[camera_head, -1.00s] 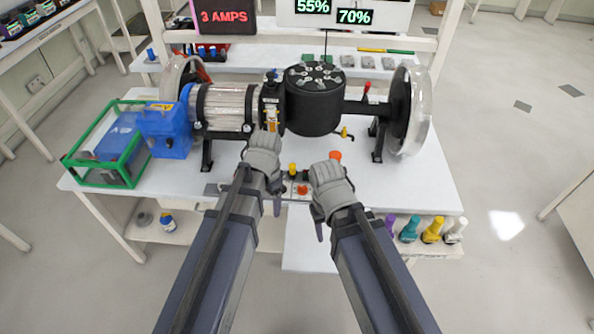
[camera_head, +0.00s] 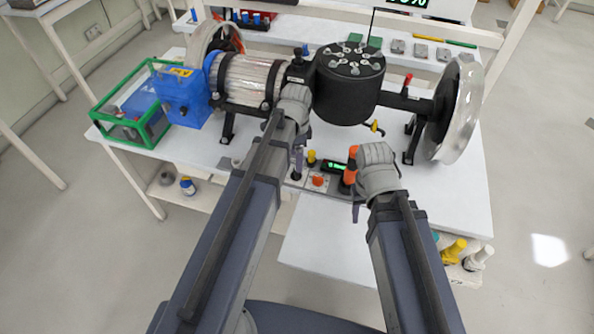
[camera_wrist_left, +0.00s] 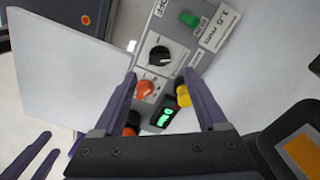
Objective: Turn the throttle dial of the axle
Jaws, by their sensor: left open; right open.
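The axle rig (camera_head: 345,85) stands on the white bench with a grey control panel (camera_head: 330,181) in front. In the left wrist view the panel carries a black dial with a white pointer (camera_wrist_left: 160,55) and an orange knob (camera_wrist_left: 145,88). I cannot read which one is the throttle dial. My left gripper (camera_head: 298,165) is open above the panel; in its wrist view the fingers (camera_wrist_left: 161,76) straddle the dial and knob area, holding nothing visible. My right gripper (camera_head: 357,200) is open, close beside an orange-and-black handle (camera_head: 352,162); its fingers are partly hidden.
The panel also has a green button (camera_wrist_left: 190,19), a yellow button (camera_wrist_left: 183,95) and a lit green display (camera_wrist_left: 167,114). A green-framed box (camera_head: 130,115) stands at the left bench end. Colored bottles (camera_head: 455,251) stand lower right. The bench front right is clear.

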